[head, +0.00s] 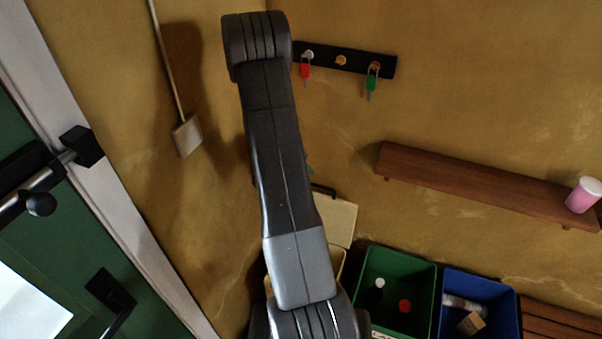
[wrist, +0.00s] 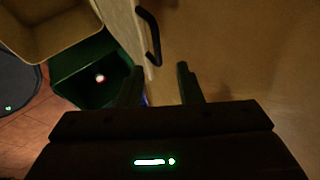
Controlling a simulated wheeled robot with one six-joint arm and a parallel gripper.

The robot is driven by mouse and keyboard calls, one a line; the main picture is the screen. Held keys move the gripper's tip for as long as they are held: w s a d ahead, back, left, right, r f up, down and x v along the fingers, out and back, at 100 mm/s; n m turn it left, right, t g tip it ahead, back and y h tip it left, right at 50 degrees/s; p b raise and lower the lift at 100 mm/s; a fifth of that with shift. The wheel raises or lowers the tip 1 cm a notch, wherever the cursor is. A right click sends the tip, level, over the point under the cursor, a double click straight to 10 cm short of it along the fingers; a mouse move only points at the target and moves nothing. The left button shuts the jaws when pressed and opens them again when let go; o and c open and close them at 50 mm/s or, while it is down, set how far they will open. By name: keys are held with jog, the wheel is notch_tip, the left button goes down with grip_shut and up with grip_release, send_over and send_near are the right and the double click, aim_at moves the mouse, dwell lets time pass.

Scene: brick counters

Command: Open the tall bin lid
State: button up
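The tall bin is cream-yellow; in the head view its rim (head: 340,262) shows beside my arm, which hides most of it. Its pale lid (head: 338,218) stands raised behind the opening, with a black handle (head: 323,190) at its top edge. In the wrist view the bin (wrist: 50,30) shows its open inside at upper left. The lid's edge (wrist: 122,25) and black handle (wrist: 152,35) are at top centre. My gripper (wrist: 160,78) is open and empty, its fingers apart from the handle and just below it in the picture. The head view hides the gripper behind my arm.
A green bin (head: 431,280) holding a red item stands right of the tall bin, then a blue bin (head: 514,310). A wall shelf (head: 470,182) carries a pink cup (head: 584,195). A key rack (head: 345,58) hangs above. A green door (head: 60,240) is at left.

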aim_at(322, 186)
jog(key=shift+v, duration=1.65)
jog(key=x, duration=1.4)
jog(key=shift+a, duration=0.1)
jog(key=shift+s, duration=0.2)
jog(key=shift+s, duration=0.1)
